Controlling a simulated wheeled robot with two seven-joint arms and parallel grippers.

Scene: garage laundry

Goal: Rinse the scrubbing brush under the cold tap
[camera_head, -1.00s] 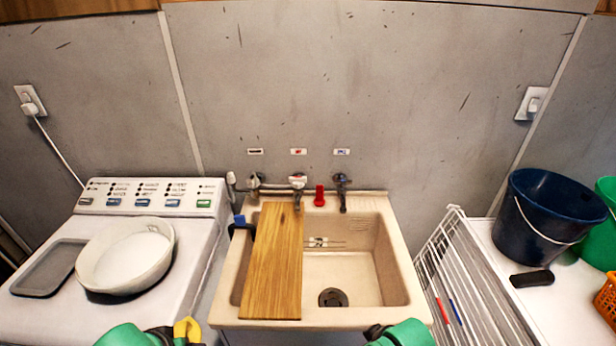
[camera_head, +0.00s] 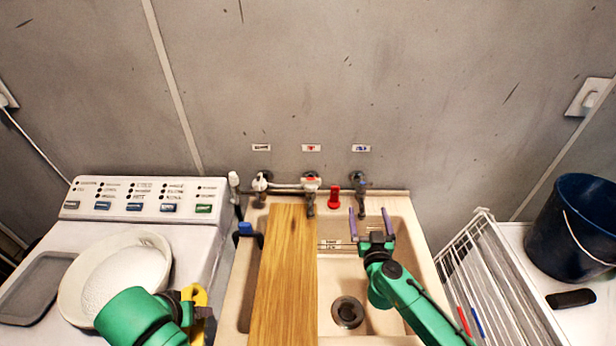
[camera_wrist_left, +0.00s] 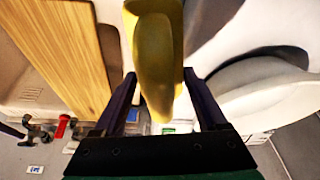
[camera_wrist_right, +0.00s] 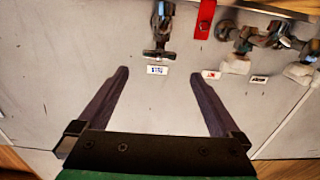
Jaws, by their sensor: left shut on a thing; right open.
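The yellow scrubbing brush (camera_head: 200,301) is in my left gripper (camera_head: 203,312), above the front right of the washing machine. The brush (camera_wrist_left: 157,60) shows large between the left fingers in the left wrist view; its bristles cannot be made out. The blue-labelled tap (camera_head: 360,188), likely the cold one, is the rightmost of three over the sink (camera_head: 418,250). My right gripper (camera_head: 370,213) is open and empty, its fingers pointing toward that tap. In the right wrist view the tap (camera_wrist_right: 160,30) is beyond the fingertips, apart from them.
A wooden board (camera_head: 285,280) covers the sink's left part; the basin with its drain (camera_head: 347,312) is open to the right. A red object (camera_head: 335,197) stands between two taps. A white basin (camera_head: 75,300) sits on the washer. A drying rack (camera_head: 480,250) stands right.

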